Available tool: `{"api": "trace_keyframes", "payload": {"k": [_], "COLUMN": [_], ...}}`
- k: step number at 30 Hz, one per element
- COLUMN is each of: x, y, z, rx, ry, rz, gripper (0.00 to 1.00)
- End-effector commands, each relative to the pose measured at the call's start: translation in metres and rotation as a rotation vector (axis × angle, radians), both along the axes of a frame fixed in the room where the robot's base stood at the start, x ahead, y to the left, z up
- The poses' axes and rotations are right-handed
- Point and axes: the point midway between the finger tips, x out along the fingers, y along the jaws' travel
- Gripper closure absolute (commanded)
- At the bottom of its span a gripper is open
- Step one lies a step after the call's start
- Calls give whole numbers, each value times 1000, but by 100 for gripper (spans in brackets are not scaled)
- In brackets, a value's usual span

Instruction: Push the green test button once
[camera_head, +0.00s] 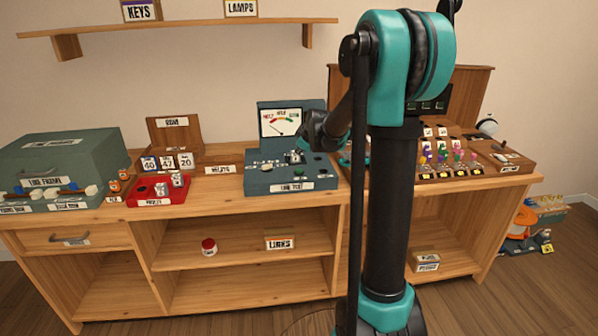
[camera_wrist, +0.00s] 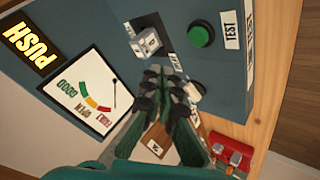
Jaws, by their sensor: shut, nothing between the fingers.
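The round green button (camera_wrist: 201,34) sits on the teal test box, beside a white label reading TEST (camera_wrist: 231,37) in the wrist view. My gripper (camera_wrist: 165,73) is shut and empty over the box. Its tips are apart from the button in that picture, below and to its left; their height above the panel is unclear. The teal test box (camera_head: 292,181) stands mid-counter in the head view, with an upright meter (camera_head: 281,122). The meter (camera_wrist: 88,103) also shows in the wrist view. I cannot make out the green button in the head view.
A small white block (camera_wrist: 147,43) stands on the panel between the meter and the button. A red tray (camera_head: 146,199) with small parts lies left of the box. A wooden switchboard (camera_head: 510,165) stands to the right.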

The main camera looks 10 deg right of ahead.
Motion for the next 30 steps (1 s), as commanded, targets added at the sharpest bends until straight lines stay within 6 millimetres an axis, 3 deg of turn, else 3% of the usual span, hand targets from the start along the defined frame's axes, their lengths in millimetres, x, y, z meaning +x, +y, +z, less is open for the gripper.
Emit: {"api": "trace_keyframes", "payload": {"k": [6,12,30], "x": [0,0,0], "y": [0,0,0], "z": [-29,-46,-52], "rx": [0,0,0], "ry": [0,0,0], "rz": [0,0,0], "gripper": [100,100,100]}}
